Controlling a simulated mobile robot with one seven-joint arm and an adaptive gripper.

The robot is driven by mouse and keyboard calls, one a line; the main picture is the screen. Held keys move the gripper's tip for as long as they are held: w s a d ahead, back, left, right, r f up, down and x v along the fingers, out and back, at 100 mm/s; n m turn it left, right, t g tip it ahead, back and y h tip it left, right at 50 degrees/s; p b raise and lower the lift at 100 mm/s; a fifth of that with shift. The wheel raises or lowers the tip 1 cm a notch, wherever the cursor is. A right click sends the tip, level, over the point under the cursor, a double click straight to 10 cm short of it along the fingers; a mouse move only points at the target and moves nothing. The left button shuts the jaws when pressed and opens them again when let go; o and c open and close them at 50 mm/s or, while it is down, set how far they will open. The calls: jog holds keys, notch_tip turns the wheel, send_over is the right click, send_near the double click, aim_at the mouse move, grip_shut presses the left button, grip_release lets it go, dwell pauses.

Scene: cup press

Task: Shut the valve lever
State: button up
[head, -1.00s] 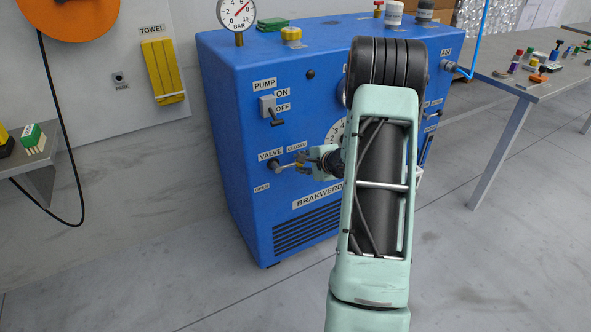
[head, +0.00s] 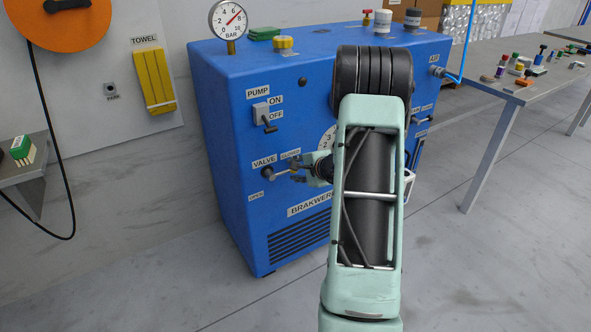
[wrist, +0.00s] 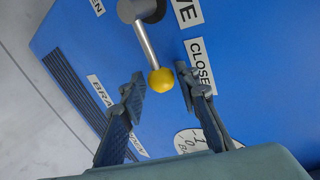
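The valve lever (wrist: 146,45) is a metal rod with a yellow ball knob (wrist: 161,81) at its end. It sticks out from a round pivot on the blue machine's front. In the head view the lever (head: 283,171) points right from the pivot, below the CLOSED label (head: 290,154). The OPEN label (head: 255,196) is lower left. My gripper (wrist: 162,86) is open, with the knob between its fingertips and visible gaps on both sides in the wrist view. In the head view my gripper (head: 302,172) is at the lever's end, partly hidden by my arm.
The blue machine (head: 235,130) stands on the grey floor. A pump switch (head: 263,113) is above the valve, and a gauge (head: 229,18) is on top. A table with small items (head: 510,85) stands at right. A hanging black cable (head: 50,145) is at left.

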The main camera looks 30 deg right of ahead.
jog(key=shift+r, duration=0.1)
jog(key=v, duration=1.2)
